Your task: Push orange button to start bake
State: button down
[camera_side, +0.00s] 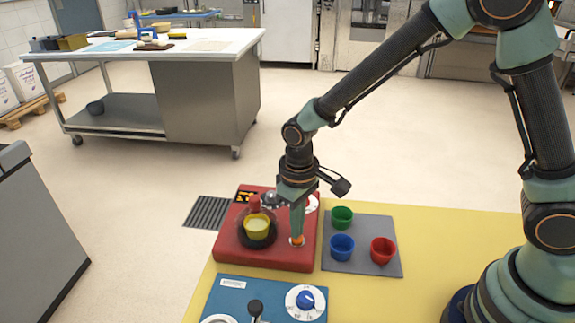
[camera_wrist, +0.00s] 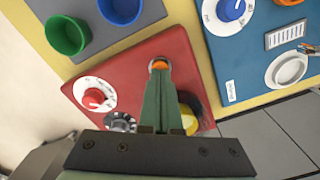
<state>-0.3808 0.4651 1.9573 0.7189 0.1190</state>
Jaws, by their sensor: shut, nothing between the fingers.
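The orange button (camera_side: 297,240) sits on the right front part of a red panel (camera_side: 262,261) on the yellow table. My gripper (camera_side: 297,234) is shut and empty, pointing down, with its tips at the button. In the wrist view the tips (camera_wrist: 160,72) overlap the orange button (camera_wrist: 160,64), which shows just past them. I cannot tell whether they press it. A red knob on a white dial (camera_wrist: 94,97) and a black knob (camera_wrist: 120,123) are also on this panel.
Beside the red panel, a grey mat (camera_side: 365,262) holds green (camera_side: 342,216), blue (camera_side: 342,247) and red (camera_side: 382,250) cups. A blue panel (camera_side: 260,300) with a blue-knob dial (camera_side: 305,300) lies in front.

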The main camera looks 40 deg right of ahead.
jog(key=shift+f, duration=0.4)
jog(key=shift+r, duration=3.5)
jog(key=s+d+r+m+t, duration=0.3)
jog(key=s+d+r+t, duration=0.2)
jog(key=d+r, duration=0.8)
jog(key=s+d, duration=0.1)
jog(key=s, duration=0.2)
jog(key=shift+d+t, duration=0.3)
